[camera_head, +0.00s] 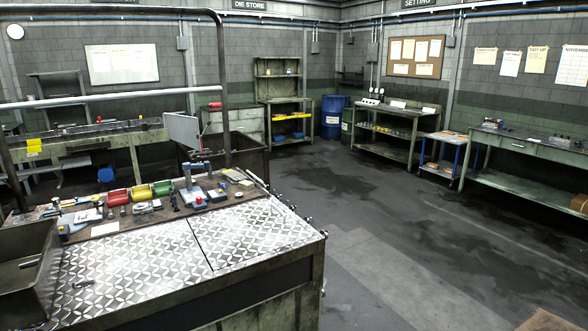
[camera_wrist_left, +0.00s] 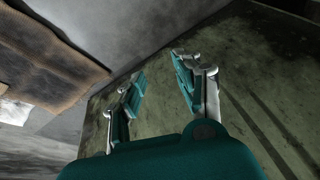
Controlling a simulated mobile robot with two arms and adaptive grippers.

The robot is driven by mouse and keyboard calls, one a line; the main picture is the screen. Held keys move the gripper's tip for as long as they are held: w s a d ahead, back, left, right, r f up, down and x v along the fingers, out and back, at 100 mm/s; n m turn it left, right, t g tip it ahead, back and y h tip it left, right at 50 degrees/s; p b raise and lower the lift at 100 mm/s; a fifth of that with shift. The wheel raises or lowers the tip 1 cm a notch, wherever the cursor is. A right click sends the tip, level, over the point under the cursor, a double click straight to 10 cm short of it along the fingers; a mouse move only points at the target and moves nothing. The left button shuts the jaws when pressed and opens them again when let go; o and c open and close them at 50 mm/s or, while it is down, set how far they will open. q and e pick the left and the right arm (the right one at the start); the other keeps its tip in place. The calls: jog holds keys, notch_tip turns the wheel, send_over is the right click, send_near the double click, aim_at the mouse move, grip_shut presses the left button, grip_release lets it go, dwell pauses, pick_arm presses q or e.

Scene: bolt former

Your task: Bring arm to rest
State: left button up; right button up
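Neither of my arms shows in the head view. In the left wrist view my left gripper (camera_wrist_left: 158,82) is teal and silver. Its two fingers stand apart with a gap between them, and nothing is held in it. Behind the fingers is a worn greenish surface (camera_wrist_left: 245,60). How far the fingers are from that surface I cannot tell. My right gripper is in neither view.
A workbench with a patterned metal plate (camera_head: 140,255) fills the lower left of the head view. The floor (camera_head: 400,215) at right is open.

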pick_arm(q)
jog(key=s+d+f+m, duration=0.1)
jog(key=s+d+f, duration=0.1)
jog(key=s, duration=0.9)
jog(key=s+d+f+m+g+h, duration=0.1)
jog(key=s+f, duration=0.4)
jog(key=s, duration=0.6)
jog(key=s+d+f+m+h, duration=0.1)
jog(key=s+d+f+m, duration=0.1)
jog(key=s, duration=0.8)
notch_tip(320, 180, down, 2)
jog(key=shift+s+d+f+m, duration=0.2)
jog(key=shift+s+d+m, duration=0.2)
jog(key=shift+m, duration=0.3)
